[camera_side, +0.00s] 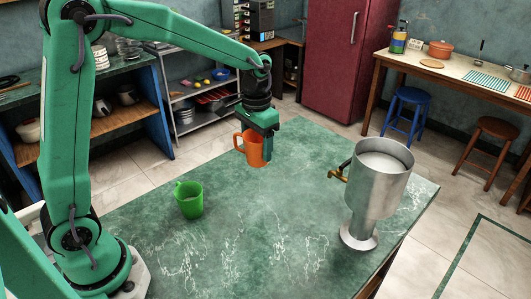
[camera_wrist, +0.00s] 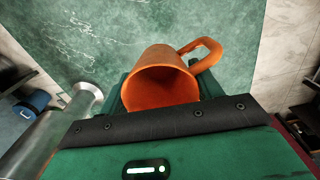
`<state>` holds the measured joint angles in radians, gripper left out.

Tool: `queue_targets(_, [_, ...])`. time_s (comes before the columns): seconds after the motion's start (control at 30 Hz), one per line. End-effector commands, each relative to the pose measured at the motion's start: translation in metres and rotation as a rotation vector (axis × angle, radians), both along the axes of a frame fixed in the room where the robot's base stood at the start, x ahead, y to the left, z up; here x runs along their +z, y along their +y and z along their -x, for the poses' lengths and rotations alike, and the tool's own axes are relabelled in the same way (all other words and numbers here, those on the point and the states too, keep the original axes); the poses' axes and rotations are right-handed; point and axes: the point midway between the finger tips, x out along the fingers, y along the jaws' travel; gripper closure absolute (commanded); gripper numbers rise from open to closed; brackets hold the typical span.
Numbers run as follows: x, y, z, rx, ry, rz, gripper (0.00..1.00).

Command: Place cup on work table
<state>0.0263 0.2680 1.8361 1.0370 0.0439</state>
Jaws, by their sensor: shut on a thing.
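An orange cup (camera_side: 251,150) is held in my gripper (camera_side: 265,150) above the far part of the green marbled work table (camera_side: 270,215). The cup is upright or nearly so, with its handle to the left in the side view. In the wrist view the cup (camera_wrist: 162,82) shows its open mouth, and its handle (camera_wrist: 203,52) points to the upper right. My gripper (camera_wrist: 160,100) is shut on it; the fingertips are mostly hidden. A green cup (camera_side: 189,199) stands on the table at the left.
A metal dispenser (camera_side: 375,190) with a brass tap stands at the table's right side; it also shows at left in the wrist view (camera_wrist: 60,125). The table's middle is clear. A red fridge (camera_side: 335,60), stools and shelves stand beyond the table.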

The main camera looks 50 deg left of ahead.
Motion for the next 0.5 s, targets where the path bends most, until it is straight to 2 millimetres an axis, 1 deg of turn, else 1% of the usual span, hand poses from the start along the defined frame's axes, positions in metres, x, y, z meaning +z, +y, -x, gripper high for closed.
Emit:
queue_targets(0.03, [0.007, 0.003, 0.004, 0.013, -0.002, 0.0, 0.58])
queue_targets(0.1, [0.016, 0.006, 0.009, 0.032, -0.003, 0.0, 0.58])
queue_targets(0.2, [0.026, 0.009, 0.016, 0.053, -0.003, 0.0, 0.58])
queue_targets(0.33, [0.032, 0.011, 0.021, 0.068, 0.0, 0.0, 0.58])
queue_targets(0.5, [0.033, 0.011, 0.022, 0.071, 0.001, 0.0, 0.58])
